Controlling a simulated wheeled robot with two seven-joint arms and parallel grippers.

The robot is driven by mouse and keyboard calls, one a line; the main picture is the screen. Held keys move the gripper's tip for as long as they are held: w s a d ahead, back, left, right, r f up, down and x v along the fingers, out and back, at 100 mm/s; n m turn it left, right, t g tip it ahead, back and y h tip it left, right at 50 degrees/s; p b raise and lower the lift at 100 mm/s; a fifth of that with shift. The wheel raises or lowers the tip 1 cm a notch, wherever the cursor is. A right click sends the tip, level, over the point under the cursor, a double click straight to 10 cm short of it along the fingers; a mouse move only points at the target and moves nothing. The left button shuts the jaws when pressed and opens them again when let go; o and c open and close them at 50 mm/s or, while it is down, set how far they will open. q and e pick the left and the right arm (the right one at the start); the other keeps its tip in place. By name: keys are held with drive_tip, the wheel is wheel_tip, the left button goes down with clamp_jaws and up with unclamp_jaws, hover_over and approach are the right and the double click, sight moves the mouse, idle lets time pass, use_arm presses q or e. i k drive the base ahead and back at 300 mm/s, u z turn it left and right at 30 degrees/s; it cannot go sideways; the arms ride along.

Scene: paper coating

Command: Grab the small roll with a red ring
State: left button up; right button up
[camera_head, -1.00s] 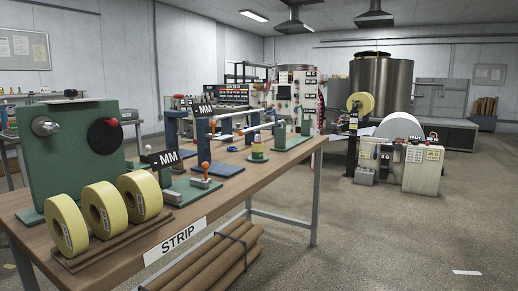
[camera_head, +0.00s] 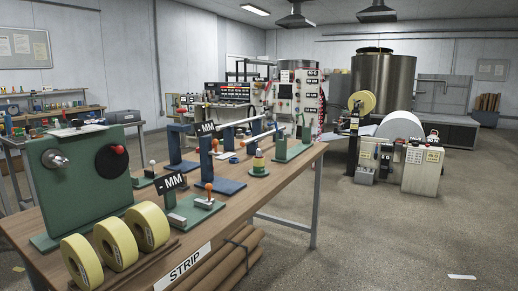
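Three yellow rolls stand in a row at the front left of the wooden table: the left one (camera_head: 82,262), the middle one (camera_head: 116,244) and the right one (camera_head: 147,226). I see no red ring on them. A smaller yellow and green item (camera_head: 258,164) stands upright farther back near the table's right edge. It is too small to tell whether it is a roll or has a red ring. Neither of my grippers is in view.
A green stand (camera_head: 82,180) with a dark disc and red knob rises behind the rolls. Small green and blue fixtures (camera_head: 219,178) crowd the table (camera_head: 240,208). Brown tubes (camera_head: 222,270) lie beneath it.

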sight(257, 163)
drive_tip(key=z, duration=0.7)
drive_tip(key=k, duration=0.95)
drive_tip(key=z, duration=1.5)
drive_tip(key=i, duration=0.3)
drive_tip(key=u, duration=0.8)
drive_tip(key=i, duration=2.35)
drive_tip(key=u, duration=1.65)
drive_tip(key=i, duration=1.2)
drive_tip(key=u, duration=1.65)
drive_tip(key=i, duration=0.2)
drive_tip(key=z, duration=0.05)
